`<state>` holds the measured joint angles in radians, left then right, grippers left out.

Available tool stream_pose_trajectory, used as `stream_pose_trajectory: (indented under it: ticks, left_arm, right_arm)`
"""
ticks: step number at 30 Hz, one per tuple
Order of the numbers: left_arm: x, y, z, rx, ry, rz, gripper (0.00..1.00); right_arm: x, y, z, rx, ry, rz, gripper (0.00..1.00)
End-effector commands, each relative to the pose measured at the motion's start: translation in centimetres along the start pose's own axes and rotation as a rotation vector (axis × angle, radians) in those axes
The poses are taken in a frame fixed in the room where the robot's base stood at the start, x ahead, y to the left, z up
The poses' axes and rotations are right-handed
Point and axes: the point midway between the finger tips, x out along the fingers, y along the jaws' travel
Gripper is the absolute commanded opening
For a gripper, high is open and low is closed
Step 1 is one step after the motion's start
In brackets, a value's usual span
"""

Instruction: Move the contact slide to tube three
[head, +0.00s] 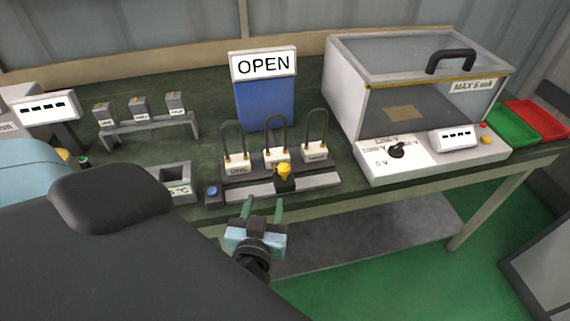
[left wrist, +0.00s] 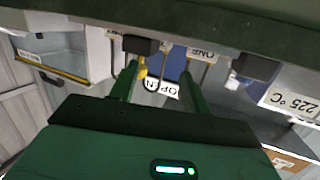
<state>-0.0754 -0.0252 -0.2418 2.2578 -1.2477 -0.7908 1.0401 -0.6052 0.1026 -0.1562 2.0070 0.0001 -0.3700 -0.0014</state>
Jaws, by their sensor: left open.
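The contact slide, a black block with a yellow knob (head: 284,172), sits on the pale rail (head: 240,190) in front of the middle tube (head: 276,157). The left tube, marked ONE (head: 238,163), and the right tube, tube three (head: 316,152), stand to either side; each has a dark wire loop. My left gripper (head: 263,208) is open and empty, in front of the rail and a little left of the slide. In the left wrist view, which is upside down, the yellow knob (left wrist: 141,70) shows near the left finger. My right gripper is out of view.
A blue button box (head: 212,192) stands just left of the rail. The OPEN sign (head: 263,65) on a blue panel stands behind the tubes. A clear-lidded box (head: 420,95) with a dial stands right. Green (head: 512,125) and red (head: 538,117) trays lie beyond it.

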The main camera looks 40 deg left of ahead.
Motion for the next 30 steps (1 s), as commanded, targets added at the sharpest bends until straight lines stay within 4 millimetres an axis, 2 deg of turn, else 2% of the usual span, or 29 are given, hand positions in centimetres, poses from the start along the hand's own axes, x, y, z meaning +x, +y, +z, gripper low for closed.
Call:
stream_pose_trajectory:
  ticks: [3,6,14,17,24,30]
  left_arm:
    - [0.6,1.6,-2.4,-0.031,0.102,0.030,0.47]
    - [0.7,2.3,-3.5,-0.042,0.149,0.047,0.47]
    - [1.0,2.5,-3.9,-0.046,0.163,0.052,0.47]
    - [1.9,2.6,-4.2,-0.045,0.166,0.053,0.47]
    - [5.4,2.8,-5.0,-0.045,0.167,0.053,0.47]
    - [7.6,2.8,-5.1,-0.044,0.164,0.052,0.47]
  right_arm:
    - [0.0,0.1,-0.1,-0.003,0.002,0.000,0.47]
    - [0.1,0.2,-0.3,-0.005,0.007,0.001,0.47]
    - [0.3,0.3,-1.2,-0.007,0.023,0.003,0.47]
    - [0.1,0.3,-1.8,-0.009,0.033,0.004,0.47]
    - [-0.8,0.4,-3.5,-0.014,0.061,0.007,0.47]
    - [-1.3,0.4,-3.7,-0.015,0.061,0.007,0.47]
